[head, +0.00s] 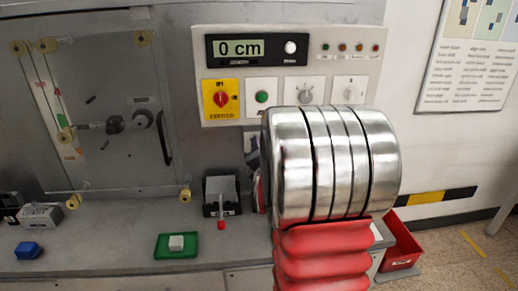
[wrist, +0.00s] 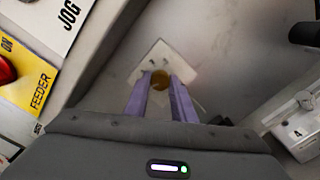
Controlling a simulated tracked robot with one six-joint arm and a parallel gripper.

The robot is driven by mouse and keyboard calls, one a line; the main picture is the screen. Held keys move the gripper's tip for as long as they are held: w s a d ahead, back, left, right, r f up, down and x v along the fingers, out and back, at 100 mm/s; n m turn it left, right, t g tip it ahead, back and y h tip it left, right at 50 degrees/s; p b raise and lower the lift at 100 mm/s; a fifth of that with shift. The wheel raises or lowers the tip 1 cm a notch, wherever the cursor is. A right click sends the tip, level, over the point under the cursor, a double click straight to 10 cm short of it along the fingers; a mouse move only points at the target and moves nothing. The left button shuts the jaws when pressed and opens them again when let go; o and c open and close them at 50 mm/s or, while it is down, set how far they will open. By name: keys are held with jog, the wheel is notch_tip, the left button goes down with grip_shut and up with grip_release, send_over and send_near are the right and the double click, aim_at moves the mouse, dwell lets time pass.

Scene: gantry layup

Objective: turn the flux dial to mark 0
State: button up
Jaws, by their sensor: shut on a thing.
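A small brass-coloured knob (wrist: 160,80), which I take to be the flux dial, sits on a white square plate (wrist: 158,54) on the grey wall in the wrist view. My gripper (wrist: 161,77) has its two purple fingers closed around the knob, one on each side. The marks on the plate are too small and too covered to read, so the dial's setting cannot be told.
The control panel (head: 285,67) holds a "0 cm" display (head: 239,48), a yellow feeder switch (head: 221,99) and a green button (head: 262,97). A black-based red-tipped lever (head: 221,208) and a green tray (head: 162,250) with a pale block are on the bench. A red bin (head: 402,250) stands right.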

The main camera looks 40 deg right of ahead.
jog(key=shift+a+f+n, duration=0.15)
jog(key=shift+f+n, duration=0.15)
jog(key=shift+f, duration=0.1)
jog(key=o, duration=1.1)
jog(key=shift+r, duration=0.25)
jog(key=shift+c, duration=0.2)
